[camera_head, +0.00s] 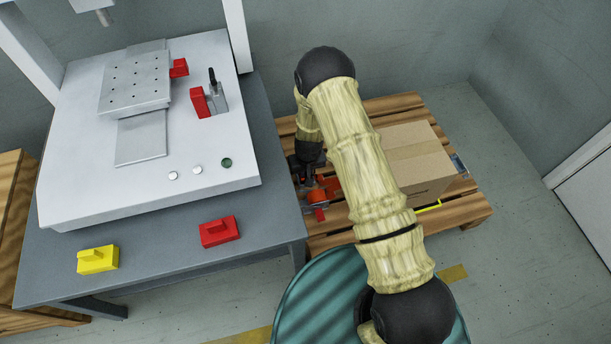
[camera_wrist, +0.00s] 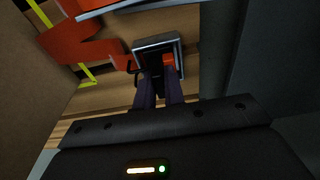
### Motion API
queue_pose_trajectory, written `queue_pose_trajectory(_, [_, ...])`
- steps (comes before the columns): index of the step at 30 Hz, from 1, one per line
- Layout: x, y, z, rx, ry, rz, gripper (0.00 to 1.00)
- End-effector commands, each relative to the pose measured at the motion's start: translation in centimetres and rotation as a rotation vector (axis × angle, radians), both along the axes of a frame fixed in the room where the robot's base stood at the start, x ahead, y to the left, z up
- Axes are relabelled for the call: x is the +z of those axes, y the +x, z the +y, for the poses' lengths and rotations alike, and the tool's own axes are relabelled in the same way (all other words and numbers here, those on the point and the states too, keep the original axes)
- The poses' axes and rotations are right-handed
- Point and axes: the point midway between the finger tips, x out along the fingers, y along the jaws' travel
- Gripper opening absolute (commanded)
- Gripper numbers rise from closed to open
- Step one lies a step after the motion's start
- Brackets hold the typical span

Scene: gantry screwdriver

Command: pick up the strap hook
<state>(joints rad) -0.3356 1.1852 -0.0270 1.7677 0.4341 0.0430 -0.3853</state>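The strap hook seems to be the grey metal piece (camera_wrist: 146,44) with an orange-red part (camera_wrist: 168,61), beyond my fingertips in the wrist view. An orange-red strap (camera_wrist: 85,45) lies to its left. In the head view, orange-red strap gear (camera_head: 318,195) lies on the pallet, left of the cardboard box, partly hidden by my arm. My gripper (camera_head: 308,176) points down right at it. In the wrist view, my gripper (camera_wrist: 160,84) has two dark fingers close together with a narrow gap. The fingertips overlap the metal piece; I cannot tell whether they grip it.
The wooden pallet (camera_head: 470,208) carries a cardboard box (camera_head: 412,158) and a yellow strap (camera_head: 430,207). A grey table (camera_head: 150,250) with a white machine stands close on the left. A teal drum (camera_head: 315,300) stands in front. Bare floor lies to the right.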

Motion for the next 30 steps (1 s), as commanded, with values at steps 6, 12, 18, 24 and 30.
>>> queue_pose_trajectory(6, [0.1,0.0,0.0,0.000,0.000,0.000,0.00])
queue_pose_trajectory(12, [1.5,0.0,0.0,-0.001,0.000,-0.001,0.00])
queue_pose_trajectory(18, [5.1,0.1,0.0,0.001,0.001,-0.003,0.00])
queue_pose_trajectory(24, [8.8,0.0,0.0,0.000,0.000,-0.001,0.00])
queue_pose_trajectory(30, [10.1,0.0,0.0,0.000,0.000,-0.001,0.00])
